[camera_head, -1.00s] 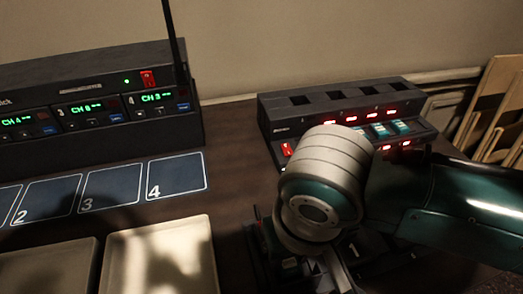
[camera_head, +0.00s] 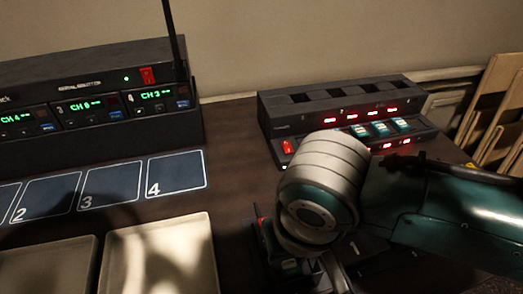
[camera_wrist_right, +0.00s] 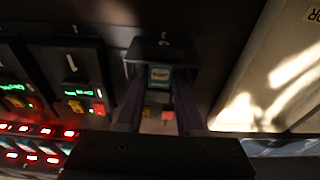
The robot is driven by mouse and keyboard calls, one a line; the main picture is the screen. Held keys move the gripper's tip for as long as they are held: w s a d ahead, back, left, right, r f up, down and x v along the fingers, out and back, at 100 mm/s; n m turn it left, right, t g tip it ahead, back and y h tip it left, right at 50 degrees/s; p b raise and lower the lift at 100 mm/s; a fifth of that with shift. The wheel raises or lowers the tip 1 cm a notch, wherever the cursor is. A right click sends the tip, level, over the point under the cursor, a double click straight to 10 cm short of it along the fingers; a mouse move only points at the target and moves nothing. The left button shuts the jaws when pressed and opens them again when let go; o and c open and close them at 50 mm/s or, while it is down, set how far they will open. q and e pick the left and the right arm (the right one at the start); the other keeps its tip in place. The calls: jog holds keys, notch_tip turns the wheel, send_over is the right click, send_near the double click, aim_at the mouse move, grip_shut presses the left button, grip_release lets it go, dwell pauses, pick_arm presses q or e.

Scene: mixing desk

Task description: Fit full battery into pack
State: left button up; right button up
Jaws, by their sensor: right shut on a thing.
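My right gripper (camera_wrist_right: 160,80) points down at a dark pack (camera_wrist_right: 162,48), with one finger on each side. Between the fingertips sits a small battery (camera_wrist_right: 160,75) with a teal and white face; the gripper is shut on it. It appears in or right at the pack's bay, but how deep it sits cannot be told. Orange and red buttons show just below it. In the head view my wrist hides most of the gripper and pack. My left gripper is not in view.
A charger (camera_head: 330,98) with red displays and several teal batteries stands behind my right wrist. Neighbouring packs (camera_wrist_right: 75,75) with green displays are close to the left in the wrist view. A pale tray (camera_head: 160,255), numbered mats (camera_head: 178,172) and a radio rack (camera_head: 95,95) lie left.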

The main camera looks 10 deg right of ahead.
jog(key=o, duration=1.5)
jog(key=shift+c, duration=0.2)
jog(key=shift+r+p, duration=0.6)
jog(key=shift+p, duration=0.1)
notch_tip(320, 180, up, 6)
jog(key=p, duration=0.6)
jog(key=shift+p, duration=0.4)
jog(key=shift+f, duration=0.1)
